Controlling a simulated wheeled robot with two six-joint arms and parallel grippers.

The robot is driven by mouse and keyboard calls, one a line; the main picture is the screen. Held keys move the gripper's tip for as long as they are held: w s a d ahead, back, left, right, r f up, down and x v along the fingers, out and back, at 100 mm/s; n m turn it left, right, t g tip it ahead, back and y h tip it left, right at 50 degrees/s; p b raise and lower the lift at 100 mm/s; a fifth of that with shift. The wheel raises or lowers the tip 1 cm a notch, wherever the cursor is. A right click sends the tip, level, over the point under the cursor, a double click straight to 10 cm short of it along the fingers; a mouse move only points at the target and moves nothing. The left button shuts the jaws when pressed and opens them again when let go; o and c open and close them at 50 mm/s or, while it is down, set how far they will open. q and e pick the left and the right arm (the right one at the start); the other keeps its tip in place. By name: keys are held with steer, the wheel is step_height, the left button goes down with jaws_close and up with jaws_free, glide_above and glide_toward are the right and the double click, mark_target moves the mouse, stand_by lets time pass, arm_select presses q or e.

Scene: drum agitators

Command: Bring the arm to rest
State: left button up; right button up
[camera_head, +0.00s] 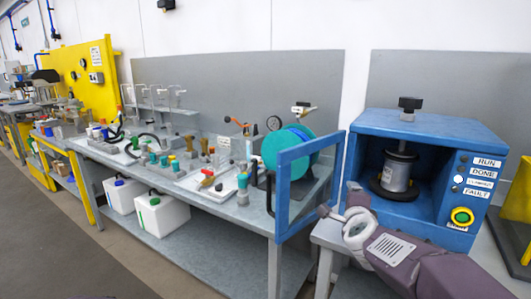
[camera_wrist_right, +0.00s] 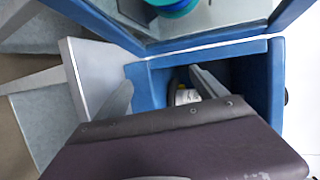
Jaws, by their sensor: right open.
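My right arm comes in from the lower right in the head view. Its gripper (camera_head: 339,201) is in front of the blue machine's lower left side, empty, with its fingers apart. In the right wrist view the two grey fingers of this gripper (camera_wrist_right: 162,88) stand wide apart with nothing between them. The blue drum agitator (camera_head: 440,125) is open at the front. A grey metal can (camera_head: 397,174) stands upright inside under a black clamp; part of it also shows in the wrist view (camera_wrist_right: 186,96). My left gripper is not in view.
The blue-framed door (camera_head: 283,190) stands swung open at the machine's left, close to my right gripper. A grey bench (camera_head: 230,207) with bottles and fittings runs left. White jugs (camera_head: 161,214) stand on its lower shelf. The floor (camera_head: 50,240) at lower left is clear.

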steer(key=s+a+f+n+g+y, duration=0.25)
steer(key=s+f+n, duration=0.3)
steer(key=f, duration=0.35)
steer(key=s+a+f+n+g+y, duration=0.1)
steer(key=s+a+f+n+g, duration=0.2)
steer(key=s+f+n, duration=0.45)
steer(key=s+f+n+g, duration=0.65)
steer(key=s+f, duration=0.55)
steer(key=s, duration=0.2)
step_height(320, 180, up, 18)
steer(key=s+n+g+p, duration=0.1)
steer(key=p, duration=1.7)
steer(key=shift+s+d, duration=0.15)
steer(key=shift+s, duration=0.25)
